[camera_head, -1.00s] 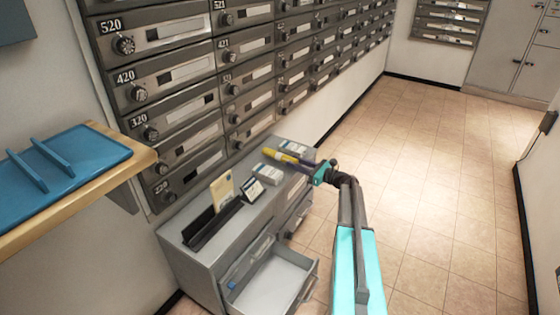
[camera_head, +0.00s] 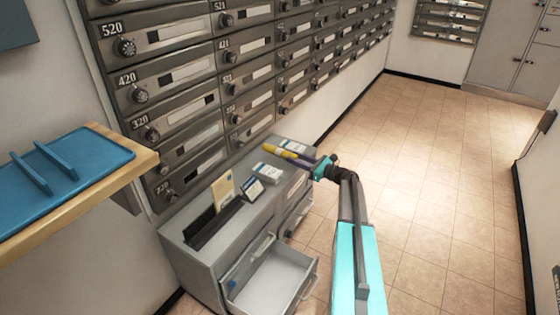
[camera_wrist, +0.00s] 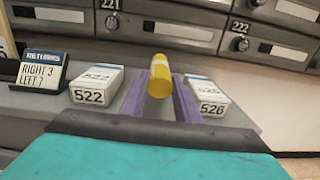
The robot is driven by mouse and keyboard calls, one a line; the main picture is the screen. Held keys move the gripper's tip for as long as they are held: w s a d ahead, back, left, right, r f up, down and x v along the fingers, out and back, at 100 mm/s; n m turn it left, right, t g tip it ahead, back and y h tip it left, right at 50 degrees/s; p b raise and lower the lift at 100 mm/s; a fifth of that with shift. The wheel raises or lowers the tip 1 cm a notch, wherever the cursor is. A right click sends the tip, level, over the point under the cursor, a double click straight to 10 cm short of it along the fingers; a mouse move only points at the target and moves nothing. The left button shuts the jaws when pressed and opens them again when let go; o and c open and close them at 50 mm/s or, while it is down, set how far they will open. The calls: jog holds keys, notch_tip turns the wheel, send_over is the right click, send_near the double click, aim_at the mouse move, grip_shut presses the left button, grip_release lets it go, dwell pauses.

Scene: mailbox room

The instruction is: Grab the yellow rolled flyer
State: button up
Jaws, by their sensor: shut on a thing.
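The yellow rolled flyer (camera_head: 277,149) is held above the top of the grey cabinet in the head view. In the wrist view the yellow rolled flyer (camera_wrist: 159,77) sits between the two purple fingers, pointing away from me toward the mailboxes. My gripper (camera_head: 298,157) reaches in from the right and is shut on the flyer. The fingers of my gripper (camera_wrist: 160,95) also show in the wrist view. The near end of the flyer faces the camera. I cannot tell how much clearance there is below it.
White boxes marked 522 (camera_wrist: 97,85) and 526 (camera_wrist: 207,95) stand either side of my fingers. A small sign (camera_wrist: 42,71) stands further left. The cabinet (camera_head: 183,236) has an open drawer (camera_head: 272,279). Mailboxes line the wall behind. The tiled floor at right is clear.

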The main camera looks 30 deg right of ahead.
jog(key=p+v, duration=0.1)
jog(key=v, duration=0.7)
jog(key=shift+p, duration=0.35)
dwell(0.4)
